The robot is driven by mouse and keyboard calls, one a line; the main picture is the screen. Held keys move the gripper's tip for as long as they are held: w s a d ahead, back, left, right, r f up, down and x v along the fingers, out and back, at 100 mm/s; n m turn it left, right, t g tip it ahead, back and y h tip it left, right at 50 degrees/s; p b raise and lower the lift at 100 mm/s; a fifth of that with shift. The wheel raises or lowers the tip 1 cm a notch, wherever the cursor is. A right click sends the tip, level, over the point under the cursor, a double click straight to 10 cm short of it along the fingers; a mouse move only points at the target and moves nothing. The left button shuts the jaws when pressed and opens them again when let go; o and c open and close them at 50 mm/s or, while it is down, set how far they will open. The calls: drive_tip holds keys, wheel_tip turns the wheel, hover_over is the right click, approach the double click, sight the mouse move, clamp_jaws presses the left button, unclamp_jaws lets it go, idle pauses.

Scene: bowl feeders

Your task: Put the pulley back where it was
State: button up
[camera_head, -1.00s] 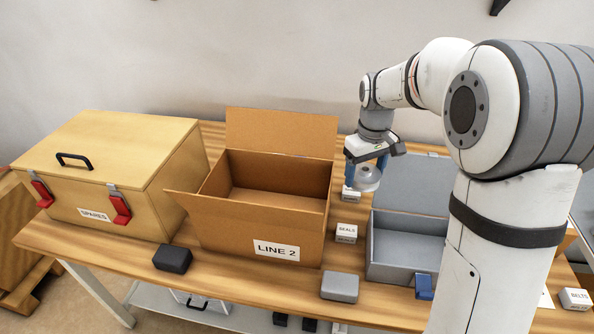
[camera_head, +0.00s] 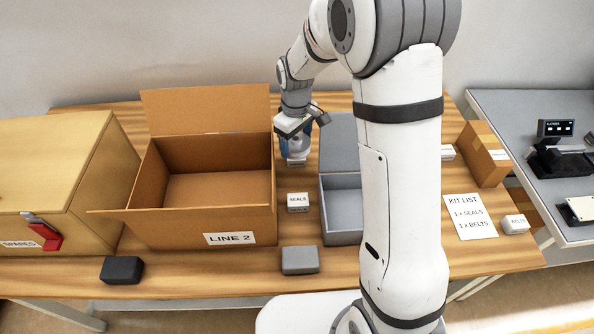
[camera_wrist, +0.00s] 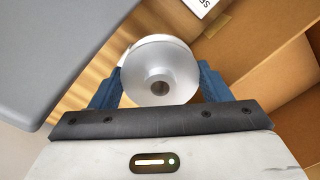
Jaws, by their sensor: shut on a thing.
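The pulley is a silvery round wheel with a hub and a centre hole, seen face on in the wrist view (camera_wrist: 161,68). My gripper (camera_wrist: 160,85) is shut on it, with a blue finger on each side. In the head view my gripper (camera_head: 297,145) holds the pulley (camera_head: 297,153) over the back of the table, between the LINE 2 carton and the grey box. A small white labelled box shows just below it; I cannot tell the gap between them.
The open LINE 2 carton (camera_head: 160,222) stands to the left, beside the SPARES chest (camera_head: 95,165). The open grey box (camera_head: 341,226) is partly behind my arm. The SEALS box (camera_head: 298,202) and a grey block (camera_head: 300,260) are in front. A kit list (camera_head: 470,216) lies right.

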sight(296, 181)
wheel_tip(296, 181, down, 14)
drive_tip(key=shift+a+f+p, duration=0.1)
drive_tip(key=shift+f+p, duration=0.05)
drive_tip(key=shift+p, duration=0.6)
drive_tip(key=o, duration=0.8)
